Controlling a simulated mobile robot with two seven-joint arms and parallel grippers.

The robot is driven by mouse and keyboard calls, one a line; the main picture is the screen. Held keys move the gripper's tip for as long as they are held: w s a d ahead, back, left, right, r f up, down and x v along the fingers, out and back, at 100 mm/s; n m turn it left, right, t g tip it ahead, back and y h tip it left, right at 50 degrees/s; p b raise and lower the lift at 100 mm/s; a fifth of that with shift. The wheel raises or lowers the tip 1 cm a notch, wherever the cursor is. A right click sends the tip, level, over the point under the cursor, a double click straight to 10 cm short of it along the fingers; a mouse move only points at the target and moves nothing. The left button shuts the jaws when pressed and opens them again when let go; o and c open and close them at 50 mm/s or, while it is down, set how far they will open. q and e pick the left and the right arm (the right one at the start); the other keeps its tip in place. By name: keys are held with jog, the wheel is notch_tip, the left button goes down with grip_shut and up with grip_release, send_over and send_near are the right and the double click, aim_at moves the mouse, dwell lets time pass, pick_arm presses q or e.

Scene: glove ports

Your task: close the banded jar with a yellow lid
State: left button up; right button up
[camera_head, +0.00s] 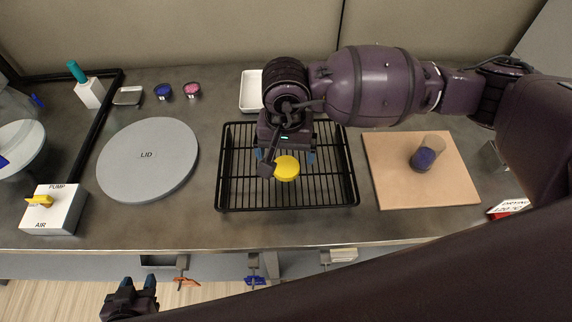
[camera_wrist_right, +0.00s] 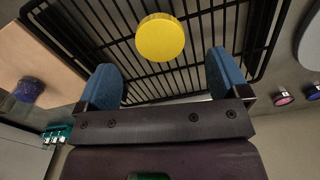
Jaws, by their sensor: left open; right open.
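A yellow lid (camera_head: 286,169) is at the black wire rack (camera_head: 228,190). It also shows in the right wrist view (camera_wrist_right: 160,37), beyond and between the fingertips. My right gripper (camera_head: 286,156) is open over the rack, close to the lid, and nothing is between its blue fingers (camera_wrist_right: 162,80). An open clear jar with dark blue contents (camera_head: 424,157) stands on the tan board at the right. It also shows in the right wrist view (camera_wrist_right: 28,91); I cannot make out a band on it. My left gripper (camera_head: 139,282) is open and empty, low in front of the bench.
A white tray (camera_head: 250,90) is behind the rack. A PUMP/AIR switch box (camera_head: 52,211) stands at the front left.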

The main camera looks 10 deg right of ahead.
aim_at(286, 166)
jog(key=shift+w+d+f, duration=0.1)
jog(key=shift+f, duration=2.5)
jog(key=c, duration=1)
jog(key=shift+r, duration=0.1)
notch_tip(286, 166, up, 20)
jog(key=p, duration=0.1)
